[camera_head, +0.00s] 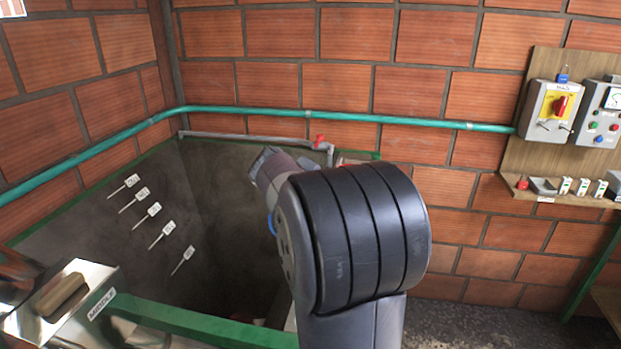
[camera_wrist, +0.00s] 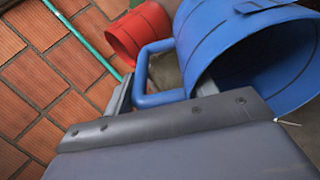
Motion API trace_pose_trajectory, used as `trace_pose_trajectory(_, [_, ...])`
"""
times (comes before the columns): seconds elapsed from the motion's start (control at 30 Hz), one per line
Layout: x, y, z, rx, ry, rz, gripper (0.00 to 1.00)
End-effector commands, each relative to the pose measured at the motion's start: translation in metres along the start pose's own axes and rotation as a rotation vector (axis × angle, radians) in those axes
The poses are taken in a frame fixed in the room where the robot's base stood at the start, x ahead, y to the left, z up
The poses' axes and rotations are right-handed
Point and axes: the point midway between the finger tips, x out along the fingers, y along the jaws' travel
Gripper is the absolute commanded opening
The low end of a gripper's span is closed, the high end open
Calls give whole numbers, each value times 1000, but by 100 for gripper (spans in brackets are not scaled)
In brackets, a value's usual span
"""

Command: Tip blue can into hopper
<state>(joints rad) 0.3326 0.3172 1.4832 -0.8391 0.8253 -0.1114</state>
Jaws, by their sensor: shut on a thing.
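The blue can (camera_wrist: 235,45) is a wide cylinder with a side handle (camera_wrist: 150,65). It fills the upper right of the wrist view, lying tilted with its dark open mouth facing the lower right. My gripper (camera_wrist: 160,97) is shut on the handle; its jaws are partly hidden behind my grey wrist housing. In the head view my arm covers the can, and only a small blue patch (camera_head: 271,222) shows at the arm's left edge; I cannot tell if it is the can. I cannot tell for certain which thing is the hopper.
A deep grey tank (camera_head: 100,220) with a green rim and several tagged marks lies left of my arm. A steel box (camera_head: 75,300) stands lower left. A green pipe (camera_head: 380,121) and control boxes (camera_head: 560,107) line the brick wall. A red can (camera_wrist: 138,32) shows beyond the blue one.

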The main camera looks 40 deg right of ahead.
Motion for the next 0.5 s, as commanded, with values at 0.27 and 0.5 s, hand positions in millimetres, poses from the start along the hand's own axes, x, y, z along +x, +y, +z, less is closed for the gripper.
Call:
trace_pose_trajectory(0.27, [9, 10, 0, 27, -16, -133, 0])
trace_pose_trajectory(0.5, [23, 2, 4, 53, -43, -304, 0])
